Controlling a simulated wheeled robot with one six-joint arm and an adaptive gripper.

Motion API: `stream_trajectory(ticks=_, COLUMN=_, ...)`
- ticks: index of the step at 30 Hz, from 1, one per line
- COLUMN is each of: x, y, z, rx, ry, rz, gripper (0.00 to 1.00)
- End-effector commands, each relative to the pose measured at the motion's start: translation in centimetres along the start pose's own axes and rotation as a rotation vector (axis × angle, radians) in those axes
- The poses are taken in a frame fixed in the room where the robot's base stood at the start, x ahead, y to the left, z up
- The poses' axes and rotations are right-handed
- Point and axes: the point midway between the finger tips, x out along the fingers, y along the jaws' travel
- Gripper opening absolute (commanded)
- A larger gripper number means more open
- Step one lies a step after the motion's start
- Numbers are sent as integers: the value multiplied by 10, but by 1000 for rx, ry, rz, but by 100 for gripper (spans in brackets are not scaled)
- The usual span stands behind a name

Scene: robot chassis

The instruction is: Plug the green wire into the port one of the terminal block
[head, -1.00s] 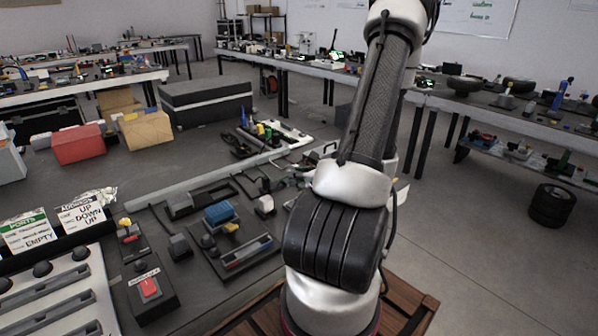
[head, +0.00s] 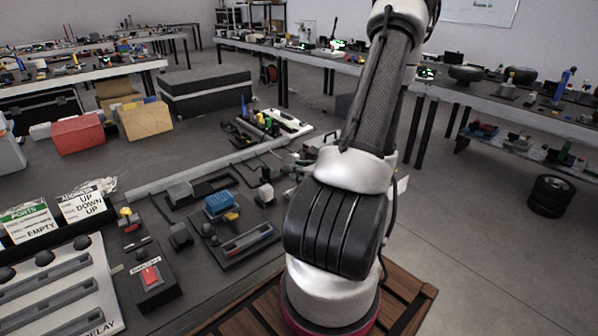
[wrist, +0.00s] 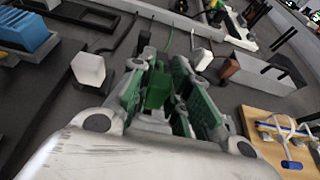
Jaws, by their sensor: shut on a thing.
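In the wrist view my gripper (wrist: 172,82) has its green-padded fingers closed around a small green piece (wrist: 157,88), which looks like the end of the green wire. A blue ribbed block (wrist: 25,32), possibly the terminal block, lies at the upper left of the wrist view, apart from my gripper. It also shows in the head view as a blue piece (head: 220,204) on the dark chassis. Its ports are too small to tell apart. In the head view my gripper is hidden behind my arm.
A grey box with a brown end (wrist: 262,74) and a wooden board with a blue tool (wrist: 284,130) lie to the right. A red switch (head: 150,275) sits at the chassis front. Dark thin cables lie around the gripper.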

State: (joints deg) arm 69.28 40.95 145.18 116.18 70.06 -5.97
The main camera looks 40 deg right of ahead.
Motion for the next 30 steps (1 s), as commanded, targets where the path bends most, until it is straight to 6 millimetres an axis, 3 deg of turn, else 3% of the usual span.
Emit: stream_trajectory(ticks=30, x=3, y=0, z=-7, rx=1, ry=-1, rz=1, gripper=2)
